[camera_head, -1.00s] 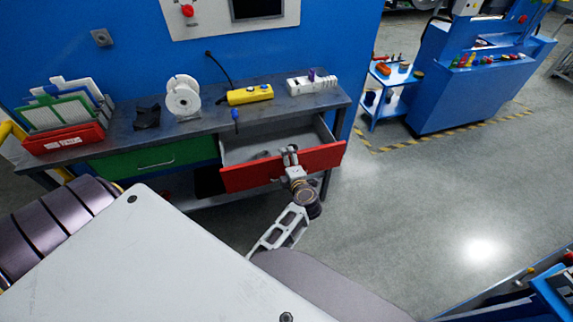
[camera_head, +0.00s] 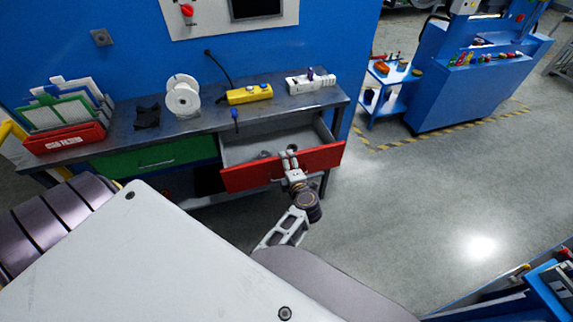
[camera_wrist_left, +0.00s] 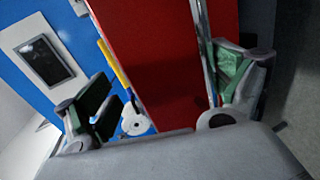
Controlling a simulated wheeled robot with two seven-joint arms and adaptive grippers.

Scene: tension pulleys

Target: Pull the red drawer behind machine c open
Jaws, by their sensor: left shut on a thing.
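The red drawer (camera_head: 245,178) stands pulled out of the dark workbench, and its grey inside shows from above. Its red front fills the middle of the left wrist view (camera_wrist_left: 165,70). My left gripper (camera_head: 288,157) is at the drawer front, right of its middle. In the left wrist view, the red front lies between the gripper's fingers (camera_wrist_left: 163,88), and the gripper is shut on the drawer. The exact contact is partly hidden. My right gripper is not in view.
A closed green drawer (camera_head: 150,160) is left of the red one. The bench top (camera_head: 205,122) carries a white spool (camera_head: 183,97), a yellow control box (camera_head: 249,94) and a red file holder (camera_head: 65,138). A blue cart (camera_head: 383,110) stands at right.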

